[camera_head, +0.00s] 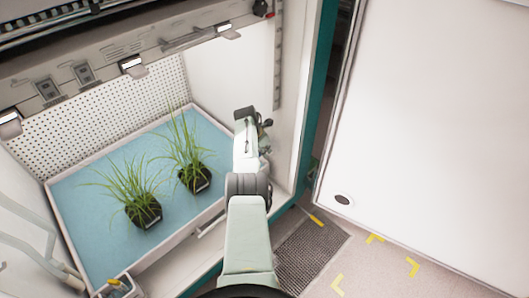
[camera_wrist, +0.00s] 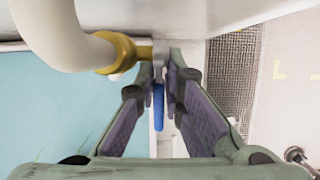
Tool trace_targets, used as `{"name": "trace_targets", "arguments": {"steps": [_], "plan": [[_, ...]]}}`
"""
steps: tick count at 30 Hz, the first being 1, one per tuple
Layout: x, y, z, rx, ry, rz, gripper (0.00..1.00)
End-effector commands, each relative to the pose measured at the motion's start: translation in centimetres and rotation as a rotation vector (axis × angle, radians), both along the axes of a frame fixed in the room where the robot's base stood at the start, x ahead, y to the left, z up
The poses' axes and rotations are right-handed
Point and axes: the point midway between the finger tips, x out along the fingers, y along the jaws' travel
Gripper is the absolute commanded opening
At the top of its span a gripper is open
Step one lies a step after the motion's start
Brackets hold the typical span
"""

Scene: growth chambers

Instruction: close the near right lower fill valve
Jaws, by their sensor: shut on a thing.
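The fill valve shows in the wrist view as a brass fitting (camera_wrist: 122,52) on a thick white pipe (camera_wrist: 62,30). Its blue lever (camera_wrist: 158,105) points toward the camera, between the two fingers. My gripper (camera_wrist: 162,80) is shut on this lever near the valve body; the exact contact at the fingertips is hard to see. In the head view my gripper (camera_head: 264,135) is at the right wall of the chamber, by the tray's right side. The valve and lever are hidden there by my arm.
A blue-bottomed tray (camera_head: 92,240) holds two potted grass plants, one pot (camera_head: 196,180) close to my arm. A yellow-handled fitting (camera_head: 115,283) is at the tray's near left corner. A large white door panel (camera_head: 430,130) stands right. A floor grate (camera_head: 312,250) lies below.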

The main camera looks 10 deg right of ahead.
Motion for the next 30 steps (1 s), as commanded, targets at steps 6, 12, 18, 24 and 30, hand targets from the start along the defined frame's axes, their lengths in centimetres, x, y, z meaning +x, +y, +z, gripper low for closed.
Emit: {"name": "trace_targets", "arguments": {"steps": [6,12,18,24,30], "plan": [[0.35,0.36,0.27,0.018,0.001,0.007,0.00],[0.36,0.38,0.30,0.018,0.001,0.007,0.00],[0.35,0.36,0.29,0.018,0.001,0.007,0.15],[0.21,0.23,0.20,0.018,0.004,0.003,0.28],[0.11,0.14,0.12,0.017,0.007,0.001,0.28]]}}
